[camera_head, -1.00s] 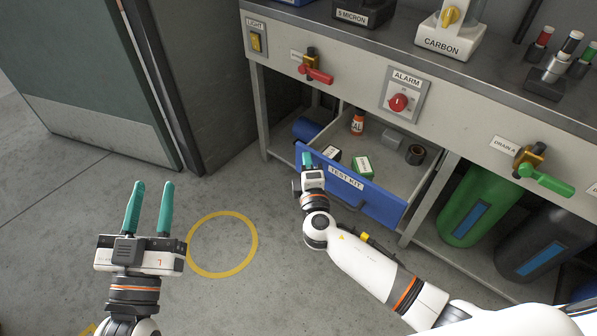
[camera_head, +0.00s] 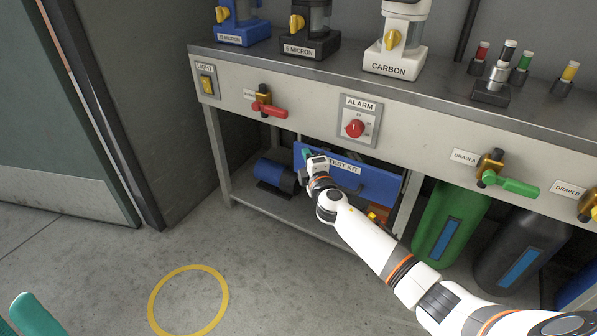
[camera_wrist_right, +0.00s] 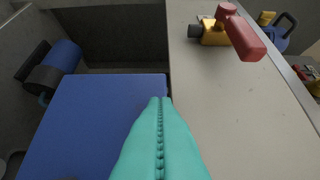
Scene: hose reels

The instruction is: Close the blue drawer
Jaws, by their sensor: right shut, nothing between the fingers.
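The blue drawer (camera_head: 372,184), labelled TEST KIT, sits under the bench with its blue front close to the bench frame; its inside is hidden in the head view. My right gripper (camera_head: 307,154) is shut and empty, at the upper left corner of the drawer front. In the right wrist view its teal fingers (camera_wrist_right: 160,135) are pressed together, with the blue front (camera_wrist_right: 95,130) beside and beneath them. Whether the tips touch it is hard to tell. Of my left gripper, only one teal fingertip (camera_head: 32,314) shows at the lower left edge, so its opening cannot be judged.
Above the drawer are the red-handled valve (camera_head: 265,104) and the alarm knob panel (camera_head: 356,125). A blue cylinder (camera_head: 275,174) lies on the lower shelf at left. A green tank (camera_head: 450,222) stands at right. The floor in front is clear, with a yellow ring (camera_head: 188,300).

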